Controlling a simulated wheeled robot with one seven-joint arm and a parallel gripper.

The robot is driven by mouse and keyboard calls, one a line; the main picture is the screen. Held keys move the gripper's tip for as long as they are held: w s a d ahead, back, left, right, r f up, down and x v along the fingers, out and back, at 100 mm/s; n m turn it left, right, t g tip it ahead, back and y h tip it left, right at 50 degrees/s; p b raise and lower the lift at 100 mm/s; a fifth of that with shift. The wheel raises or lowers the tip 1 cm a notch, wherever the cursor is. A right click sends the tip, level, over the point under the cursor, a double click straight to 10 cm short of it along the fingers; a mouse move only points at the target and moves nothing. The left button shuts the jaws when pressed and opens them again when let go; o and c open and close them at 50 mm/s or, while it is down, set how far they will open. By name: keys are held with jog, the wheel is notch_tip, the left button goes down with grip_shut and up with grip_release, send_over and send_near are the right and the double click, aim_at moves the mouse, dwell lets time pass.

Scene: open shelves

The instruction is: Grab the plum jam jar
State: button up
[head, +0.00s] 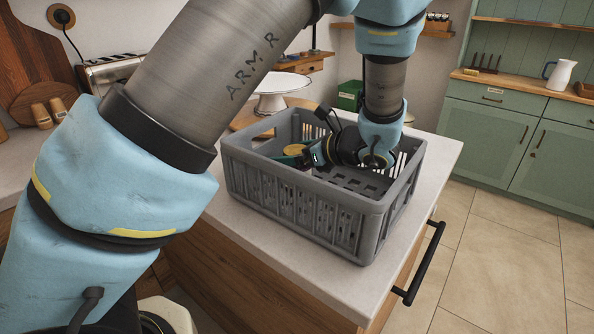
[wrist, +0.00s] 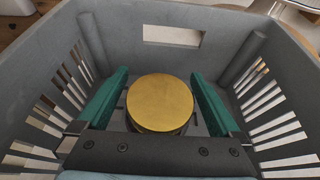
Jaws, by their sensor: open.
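A jar with a round gold lid (wrist: 160,102) stands inside a grey plastic crate (wrist: 232,27). I see it from above in the wrist view; its label and contents are hidden, so I cannot tell that it is plum jam. My gripper (wrist: 163,92) is open, with one green finger on each side of the lid and a gap on both sides. In the head view, my gripper (head: 302,155) reaches down into the crate (head: 290,205). Part of the gold lid (head: 294,149) shows beside the fingers.
The crate's slotted walls stand close around my gripper. The crate rests on a pale countertop (head: 444,160) near its edge. A white cake stand (head: 277,90) and a green box (head: 348,95) are behind it. A toaster (head: 106,72) is at the back left.

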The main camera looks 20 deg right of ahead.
jog(key=shift+c, duration=0.2)
grip_shut()
dwell(0.6)
